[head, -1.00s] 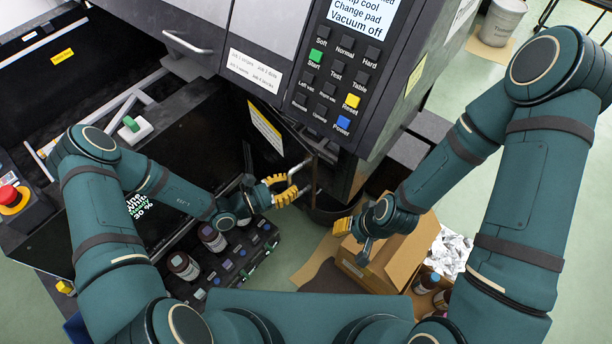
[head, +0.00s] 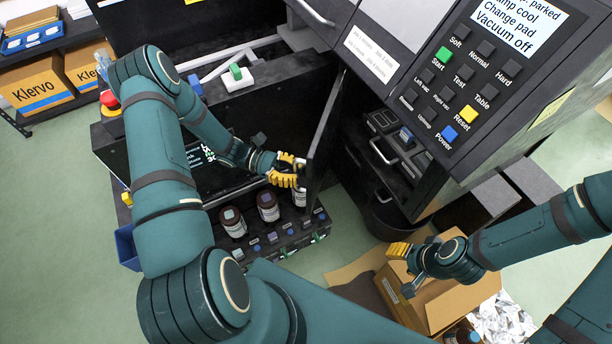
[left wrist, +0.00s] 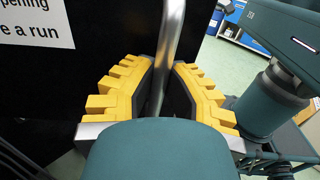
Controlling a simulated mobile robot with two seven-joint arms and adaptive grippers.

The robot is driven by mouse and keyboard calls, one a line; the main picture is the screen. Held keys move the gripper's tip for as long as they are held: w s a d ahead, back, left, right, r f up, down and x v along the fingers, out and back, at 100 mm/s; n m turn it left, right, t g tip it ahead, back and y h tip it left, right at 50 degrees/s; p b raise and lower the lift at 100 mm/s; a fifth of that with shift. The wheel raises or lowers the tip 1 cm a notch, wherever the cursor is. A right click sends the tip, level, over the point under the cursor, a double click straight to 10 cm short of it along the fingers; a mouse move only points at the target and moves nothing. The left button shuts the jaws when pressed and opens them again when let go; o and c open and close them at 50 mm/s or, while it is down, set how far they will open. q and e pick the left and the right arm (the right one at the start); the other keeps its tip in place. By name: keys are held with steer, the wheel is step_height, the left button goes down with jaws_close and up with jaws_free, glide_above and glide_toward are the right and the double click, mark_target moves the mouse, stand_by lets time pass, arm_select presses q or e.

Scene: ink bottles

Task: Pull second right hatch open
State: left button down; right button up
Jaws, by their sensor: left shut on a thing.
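The black hatch (head: 325,130) stands swung out from the machine front, seen nearly edge-on in the head view. My left gripper (head: 287,172) is at its outer face, shut on the hatch's metal handle. In the left wrist view the handle (left wrist: 173,35) runs between the yellow fingers of the left gripper (left wrist: 165,85), with the hatch's black face and a white label (left wrist: 30,22) at left. Behind the hatch, the compartment (head: 368,165) is exposed. My right gripper (head: 402,265) is over the cardboard box, away from the hatch; its finger opening is unclear.
Several ink bottles (head: 268,207) stand in a black rack below my left gripper. An open cardboard box (head: 450,298) stands on the floor under my right gripper. The control panel (head: 470,85) overhangs the compartment at right. Green floor is clear at lower left.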

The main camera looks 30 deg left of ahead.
mark_target(320, 134)
arm_select(q)
steer(key=shift+a, duration=0.1)
steer(key=c, duration=1)
jaws_free()
steer(key=shift+r, duration=0.1)
step_height(320, 134, up, 10)
steer(key=shift+f, duration=0.1)
